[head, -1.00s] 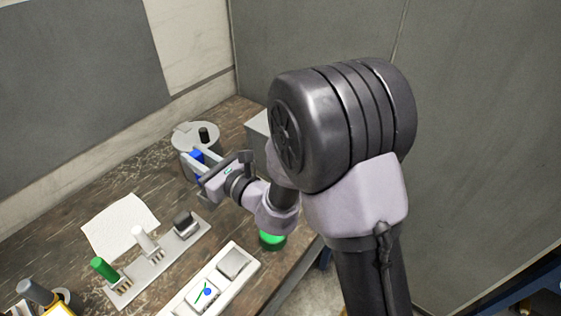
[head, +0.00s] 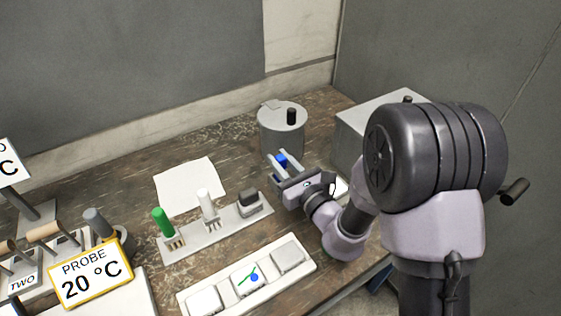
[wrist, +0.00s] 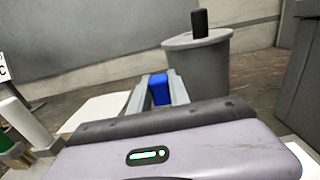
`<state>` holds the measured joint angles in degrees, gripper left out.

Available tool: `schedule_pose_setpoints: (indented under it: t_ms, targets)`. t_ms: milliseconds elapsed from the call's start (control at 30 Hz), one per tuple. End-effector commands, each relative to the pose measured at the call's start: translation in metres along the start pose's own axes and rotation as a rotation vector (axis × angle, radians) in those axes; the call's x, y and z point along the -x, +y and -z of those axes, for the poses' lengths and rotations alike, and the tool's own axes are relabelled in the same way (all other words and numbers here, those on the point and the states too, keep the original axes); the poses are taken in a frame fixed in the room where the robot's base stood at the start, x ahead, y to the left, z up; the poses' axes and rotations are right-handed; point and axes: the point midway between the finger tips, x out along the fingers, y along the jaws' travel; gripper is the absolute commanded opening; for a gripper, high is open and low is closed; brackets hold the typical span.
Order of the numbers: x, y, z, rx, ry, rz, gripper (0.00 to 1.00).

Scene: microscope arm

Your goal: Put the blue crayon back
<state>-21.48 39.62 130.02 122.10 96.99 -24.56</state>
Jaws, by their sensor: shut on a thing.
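The blue crayon (head: 281,160) is between the fingers of my gripper (head: 282,165), which is shut on it. In the wrist view the blue crayon (wrist: 160,90) shows between the two grey fingers, and its lower part is hidden by the gripper body. My gripper is to the right of a light grey rack (head: 230,228), in front of a grey canister. The rack holds a green crayon (head: 162,221) at its left and a white crayon (head: 206,203) in its middle. A dark block (head: 249,201) sits at its right end.
The grey canister (head: 281,130) with a black knob stands behind my gripper. A grey box (head: 365,140) is to its right. White paper (head: 187,185) lies behind the rack. A white tray (head: 193,302) with square tiles lies in front. A PROBE 20 °C sign (head: 90,276) stands at lower left.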

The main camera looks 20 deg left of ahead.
Motion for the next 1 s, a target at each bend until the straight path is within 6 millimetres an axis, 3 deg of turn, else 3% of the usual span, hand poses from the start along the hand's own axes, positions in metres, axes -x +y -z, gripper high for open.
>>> schedule_pose_setpoints:
  t_ms: [33, 133, 500, 667, 867, 1000]
  targets:
    - [0.0, 0.0, 0.002, 0.0, 0.0, 0.0, 0.24]
    - [0.0, 0.0, 0.001, 0.0, 0.0, 0.0, 0.44]
    - [0.001, 0.0, -0.004, 0.0, 0.0, 0.001, 0.44]
    - [0.035, -0.001, -0.003, -0.003, 0.002, 0.004, 0.44]
    - [0.092, -0.002, -0.002, -0.003, 0.002, 0.006, 0.44]
    - [0.11, 0.0, -0.009, -0.001, 0.005, -0.002, 0.44]
